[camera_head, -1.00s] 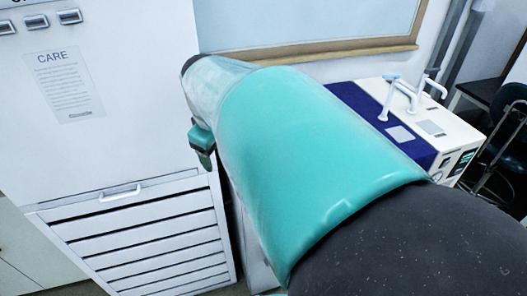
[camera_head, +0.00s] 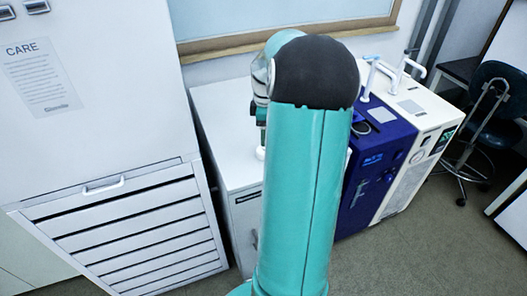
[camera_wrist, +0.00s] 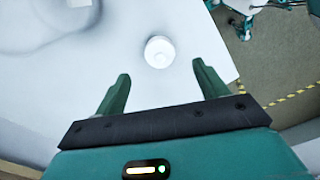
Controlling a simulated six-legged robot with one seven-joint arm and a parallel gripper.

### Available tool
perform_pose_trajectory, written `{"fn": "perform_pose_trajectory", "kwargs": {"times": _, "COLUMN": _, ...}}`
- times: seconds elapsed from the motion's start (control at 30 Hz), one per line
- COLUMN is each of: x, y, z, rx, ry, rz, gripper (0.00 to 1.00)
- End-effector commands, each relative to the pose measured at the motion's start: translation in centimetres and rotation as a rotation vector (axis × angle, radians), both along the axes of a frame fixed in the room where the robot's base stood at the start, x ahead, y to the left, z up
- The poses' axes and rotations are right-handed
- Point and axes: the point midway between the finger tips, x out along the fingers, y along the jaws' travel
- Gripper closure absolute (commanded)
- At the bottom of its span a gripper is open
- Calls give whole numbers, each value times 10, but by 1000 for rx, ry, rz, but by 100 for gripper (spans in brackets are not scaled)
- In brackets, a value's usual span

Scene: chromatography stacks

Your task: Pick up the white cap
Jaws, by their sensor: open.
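The white cap (camera_wrist: 159,52) is a small round white piece on a white surface (camera_wrist: 60,95) in the wrist view. It lies just beyond the fingertips, roughly midway between them, and nothing covers it there. My gripper (camera_wrist: 160,74) is open, with its two dark green fingers apart and nothing between them. In the head view my teal arm hides most of the gripper, and a small white shape shows just below the gripper's edge; I cannot tell if it is the cap.
A white cabinet (camera_head: 215,135) stands behind my arm in the head view. A blue machine (camera_head: 378,165) and a white machine (camera_head: 418,120) stand to its right. A white unit with a slatted front (camera_head: 130,230) is at left. A chair (camera_head: 485,115) stands at far right.

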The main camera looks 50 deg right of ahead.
Motion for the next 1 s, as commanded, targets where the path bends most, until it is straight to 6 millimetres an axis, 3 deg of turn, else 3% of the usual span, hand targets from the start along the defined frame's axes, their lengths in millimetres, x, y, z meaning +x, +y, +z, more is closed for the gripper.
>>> {"fn": "perform_pose_trajectory", "kwargs": {"times": 0.6, "x": 4, "y": 1, "z": -73, "rx": 0, "ry": 0, "rz": 2, "gripper": 28}}
{"fn": "perform_pose_trajectory", "kwargs": {"times": 0.87, "x": 4, "y": 1, "z": -76, "rx": -2, "ry": -1, "rz": 2, "gripper": 28}}
{"fn": "perform_pose_trajectory", "kwargs": {"times": 1.0, "x": 4, "y": 1, "z": -76, "rx": -2, "ry": -1, "rz": 2, "gripper": 53}}
